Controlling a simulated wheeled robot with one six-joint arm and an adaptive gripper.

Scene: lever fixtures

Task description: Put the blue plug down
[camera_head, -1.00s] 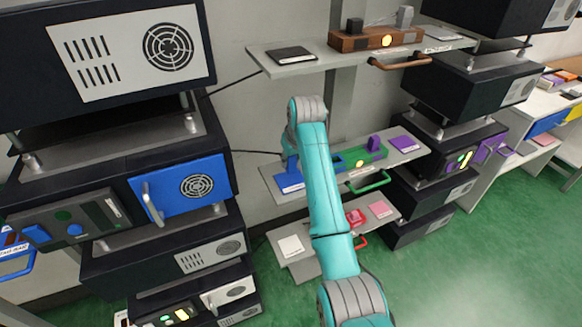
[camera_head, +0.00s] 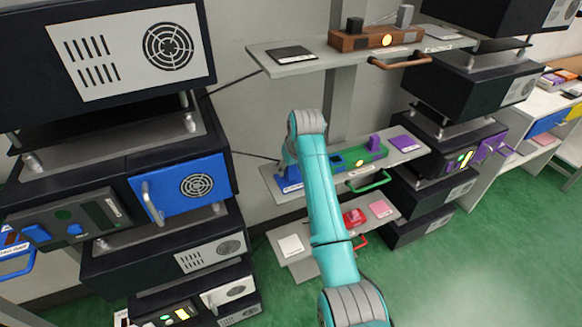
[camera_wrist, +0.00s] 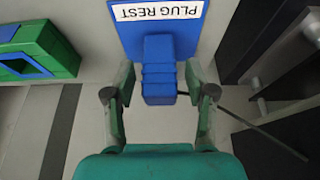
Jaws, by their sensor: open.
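The blue plug (camera_wrist: 158,70) sits on a blue pad (camera_wrist: 185,45) marked PLUG REST, upside down in the wrist view. My gripper (camera_wrist: 158,80) is open, with one finger on each side of the plug. Narrow gaps seem to show between the fingers and the plug, though contact on either side is hard to rule out. In the head view the blue pad (camera_head: 290,186) is at the left end of the middle shelf, and my arm hides much of the gripper and plug.
A green fixture (camera_head: 362,157) with a blue-edged opening stands to the right on the same shelf, with a purple pad (camera_head: 408,144) beyond it. In the wrist view the green fixture (camera_wrist: 38,50) is at left. A dark rack (camera_wrist: 275,45) and a thin cable are at right.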

